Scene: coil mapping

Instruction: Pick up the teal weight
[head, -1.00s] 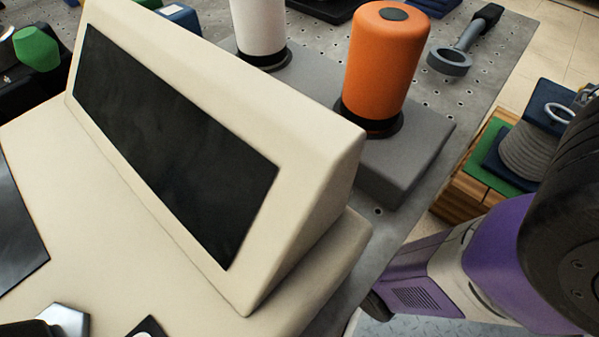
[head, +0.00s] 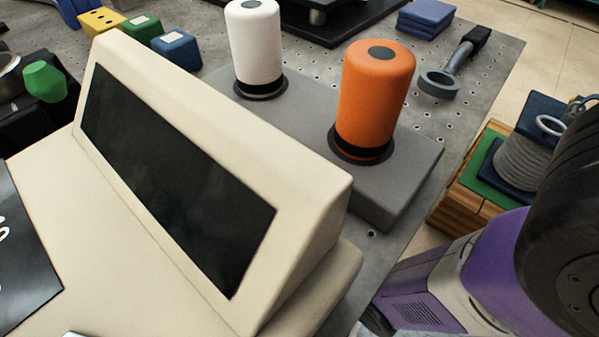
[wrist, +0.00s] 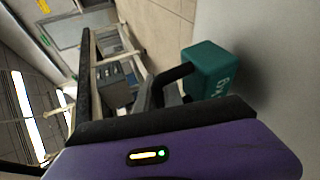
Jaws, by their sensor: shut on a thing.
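The teal weight (wrist: 208,72) shows in the wrist view, right of centre, as a teal block with pale lettering on one face. My gripper (wrist: 165,85) is shut on it, with dark finger parts and a dark bar reaching to the weight's near left side. Exactly where the fingers meet the weight is hard to make out. The weight lies close to a plain grey surface on its right. In the head view neither the weight nor my gripper's fingers show; only my purple and black arm is seen at the lower right.
A beige console (head: 305,165) with a dark screen fills the near left of the head view. Behind it, an orange cylinder (head: 376,95) and a white cylinder (head: 256,45) stand on a grey base (head: 400,165). A ring-ended tool (head: 440,82) lies on the perforated table, near its right edge.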

